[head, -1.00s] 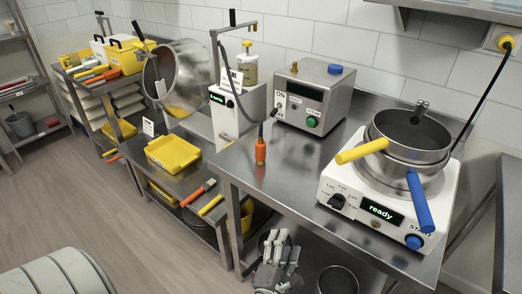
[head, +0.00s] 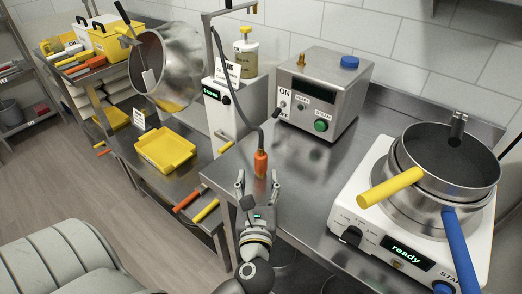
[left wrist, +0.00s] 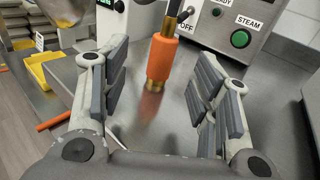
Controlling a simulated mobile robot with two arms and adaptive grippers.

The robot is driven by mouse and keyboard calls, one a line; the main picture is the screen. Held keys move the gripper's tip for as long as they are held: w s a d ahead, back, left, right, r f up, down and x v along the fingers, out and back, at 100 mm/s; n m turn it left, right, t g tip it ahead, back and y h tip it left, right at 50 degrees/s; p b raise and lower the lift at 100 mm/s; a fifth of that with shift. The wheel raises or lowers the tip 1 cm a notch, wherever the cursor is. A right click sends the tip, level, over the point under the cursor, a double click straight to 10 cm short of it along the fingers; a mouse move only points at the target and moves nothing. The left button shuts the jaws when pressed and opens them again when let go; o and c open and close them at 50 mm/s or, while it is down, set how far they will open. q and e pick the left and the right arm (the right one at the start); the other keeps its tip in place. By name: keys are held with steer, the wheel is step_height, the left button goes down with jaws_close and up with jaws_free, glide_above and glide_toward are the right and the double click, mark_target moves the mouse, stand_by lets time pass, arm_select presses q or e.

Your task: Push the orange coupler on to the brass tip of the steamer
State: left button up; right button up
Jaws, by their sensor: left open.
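The orange coupler (head: 260,164) hangs upright on the end of a dark hose above the front left of the steel table. It also shows in the left wrist view (left wrist: 161,60), with brass-coloured parts above and below the orange sleeve. My left gripper (head: 257,182) is open, its fingers on either side of the coupler's line and a little short of it. No finger visibly touches it. The steamer (head: 318,95) is the steel box behind, with a green button. A small brass-coloured tip (head: 302,58) stands on its top. My right gripper is not in view.
A white cooker (head: 355,205) with steel pans stands on the right, a yellow handle and a blue handle sticking out. A yellow tray (head: 165,165) lies on the lower table at left. The table between coupler and cooker is clear.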

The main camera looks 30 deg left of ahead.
mark_target(261, 159)
arm_select(q)
steer(key=x, duration=0.2)
steer(key=p+x, duration=0.1)
steer(key=shift+w+a+r, duration=0.15)
steer(key=shift+w+r, duration=0.1)
steer(key=shift+r, duration=0.05)
steer(key=shift+w+a, duration=0.15)
steer(key=shift+w, duration=0.2)
steer(key=p+x, duration=0.1)
steer(key=x, duration=0.3)
steer(key=shift+w+r+p, duration=0.15)
steer(key=shift+w+p, duration=0.15)
steer(key=shift+p, duration=0.05)
steer(key=shift+w, duration=0.1)
steer(key=c, duration=1.2)
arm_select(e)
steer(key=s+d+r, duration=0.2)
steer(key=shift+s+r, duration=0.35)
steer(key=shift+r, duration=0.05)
arm_select(q)
steer(key=shift+r, duration=0.1)
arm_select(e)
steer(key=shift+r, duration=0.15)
